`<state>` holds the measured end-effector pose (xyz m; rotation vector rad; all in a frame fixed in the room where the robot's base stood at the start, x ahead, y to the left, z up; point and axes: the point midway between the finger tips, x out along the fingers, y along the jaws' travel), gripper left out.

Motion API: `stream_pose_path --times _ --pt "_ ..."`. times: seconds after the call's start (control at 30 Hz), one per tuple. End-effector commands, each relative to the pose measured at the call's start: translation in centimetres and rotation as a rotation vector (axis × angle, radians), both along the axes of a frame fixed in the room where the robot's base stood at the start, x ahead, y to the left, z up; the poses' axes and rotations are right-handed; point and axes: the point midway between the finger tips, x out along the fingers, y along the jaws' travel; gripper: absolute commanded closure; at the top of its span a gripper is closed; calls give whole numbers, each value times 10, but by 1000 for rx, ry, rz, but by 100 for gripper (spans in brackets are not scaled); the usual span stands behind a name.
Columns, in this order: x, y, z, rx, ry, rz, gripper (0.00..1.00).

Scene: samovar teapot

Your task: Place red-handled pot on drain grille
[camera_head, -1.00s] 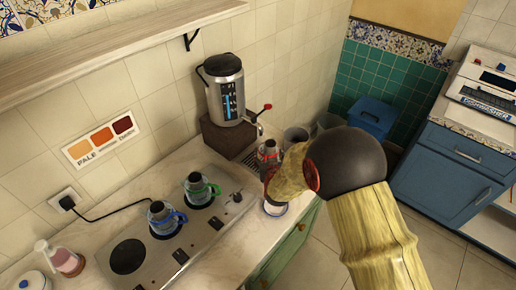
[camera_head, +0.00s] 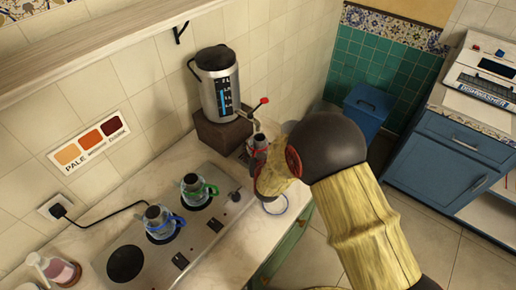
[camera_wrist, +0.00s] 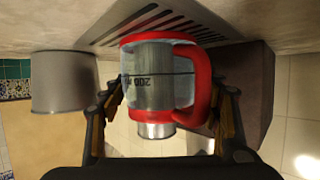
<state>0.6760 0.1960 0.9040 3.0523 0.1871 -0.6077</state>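The red-handled pot (camera_wrist: 160,75), clear with a metal neck, sits between the fingers of my gripper (camera_wrist: 168,112) in the wrist view, where it appears upside down. The fingers close in on its sides, one beside the red handle. The slotted drain grille (camera_wrist: 150,22) lies close at the pot's base; I cannot tell whether they touch. In the head view the pot (camera_head: 260,143) is below the samovar's tap, partly hidden by my arm. The grille there is mostly hidden behind the pot.
The samovar (camera_head: 219,85) stands on a brown block (camera_head: 220,130) against the wall. Its red-tipped tap (camera_head: 259,106) is close to the pot. Green-handled (camera_head: 193,188) and blue-handled (camera_head: 157,220) pots stand on the stove. A grey container (camera_wrist: 62,95) is beside my gripper.

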Motion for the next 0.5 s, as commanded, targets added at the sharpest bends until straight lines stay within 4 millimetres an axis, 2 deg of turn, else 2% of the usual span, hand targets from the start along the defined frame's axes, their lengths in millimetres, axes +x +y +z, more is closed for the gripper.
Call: stream_pose_path --times 0.3,0.5 --pt "0 0 0 0 0 0 21" --pt "0 0 0 0 0 0 21"
